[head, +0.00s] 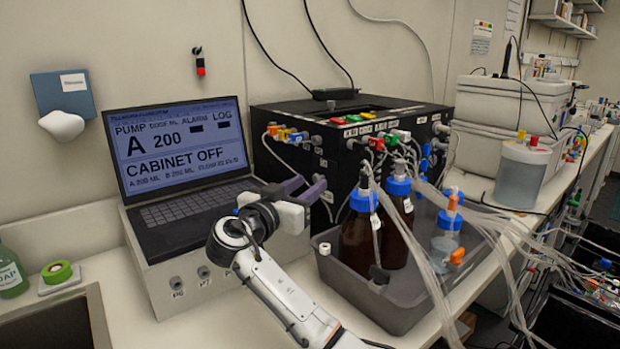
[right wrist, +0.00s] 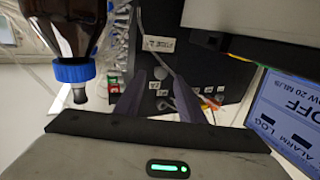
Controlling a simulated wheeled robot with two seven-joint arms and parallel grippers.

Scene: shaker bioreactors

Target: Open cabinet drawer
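The black cabinet (head: 345,135) stands on the bench at the wall, with coloured valves and tubes on its top edge and front. Its front face with white labels also fills the middle of the right wrist view (right wrist: 185,70). I cannot make out a clear drawer edge or handle. My right gripper (head: 304,188) is in front of the cabinet's lower left front, between the laptop and the bottles. Its purple fingers (right wrist: 157,98) are apart with nothing seen between them; whether they touch the cabinet is unclear. My left gripper is in neither view.
A laptop (head: 180,150) reading "CABINET OFF" stands on a pale box left of my right gripper. A grey tray (head: 400,308) with brown bottles (head: 358,245) and loose tubing is close on the right. A sink (head: 60,325) is front left.

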